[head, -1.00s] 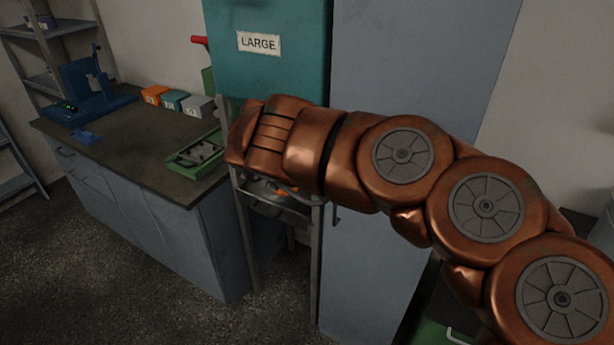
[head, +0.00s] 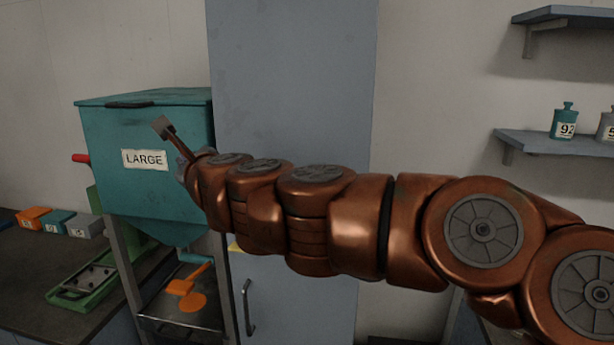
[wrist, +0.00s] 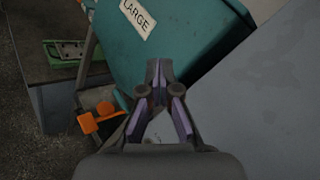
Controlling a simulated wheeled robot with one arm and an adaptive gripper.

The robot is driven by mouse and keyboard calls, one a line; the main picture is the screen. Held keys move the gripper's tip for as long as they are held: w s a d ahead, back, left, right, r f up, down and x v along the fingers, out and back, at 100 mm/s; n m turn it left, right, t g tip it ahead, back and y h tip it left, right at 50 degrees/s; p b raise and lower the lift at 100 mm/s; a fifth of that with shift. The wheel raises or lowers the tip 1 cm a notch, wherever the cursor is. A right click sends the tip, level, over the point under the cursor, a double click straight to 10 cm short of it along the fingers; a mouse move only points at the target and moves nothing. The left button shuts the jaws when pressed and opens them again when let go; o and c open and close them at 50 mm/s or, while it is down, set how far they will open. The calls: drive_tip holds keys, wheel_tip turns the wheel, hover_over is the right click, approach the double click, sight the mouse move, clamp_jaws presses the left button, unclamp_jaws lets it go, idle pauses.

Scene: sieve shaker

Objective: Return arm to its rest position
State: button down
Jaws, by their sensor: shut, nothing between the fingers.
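My copper arm reaches across the head view from the lower right to the teal hopper marked LARGE (head: 112,190). My gripper (head: 163,128) shows at the arm's far end, in front of the hopper's right side. In the wrist view my gripper (wrist: 158,92) has its fingertips together with nothing between them. The teal hopper (wrist: 185,50) lies beyond the fingertips in that view. I cannot tell the exact gap between them.
A grey cabinet (head: 290,90) stands behind my arm. An orange scoop-like object (head: 188,295) is on the stand below the hopper. A green tray (head: 85,285) and several small boxes are on the bench at left. Shelves (head: 560,145) with bottles are at right.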

drive_tip(key=s+d+f+n+g+y, duration=0.2)
drive_tip(key=s+d+n+g+y, duration=0.15)
drive_tip(key=s+n, duration=0.55)
drive_tip(key=s+d+f+n+g+h, duration=0.3)
drive_tip(key=s+d+f+n, duration=0.15)
drive_tip(key=f, duration=0.35)
drive_tip(key=s+d+f+n+g+h, duration=0.2)
drive_tip(key=s+d+f+n, duration=0.1)
drive_tip(key=d+f+n, duration=0.4)
drive_tip(key=s+d+f+g+h, duration=0.2)
drive_tip(key=s+d+f, duration=0.3)
drive_tip(key=d, duration=0.3)
drive_tip(key=s+d+f+n+g+h, duration=0.1)
drive_tip(key=s+d+f+g+h, duration=0.2)
drive_tip(key=s+d+f, duration=0.2)
drive_tip(key=s+d+f+g+h, duration=0.2)
drive_tip(key=s+d+f, duration=0.4)
drive_tip(key=s+d, duration=0.4)
drive_tip(key=shift+d+h, duration=0.65)
drive_tip(key=shift+d, duration=0.35)
drive_tip(key=c, duration=1.9)
unclamp_jaws()
drive_tip(key=shift+n, duration=0.25)
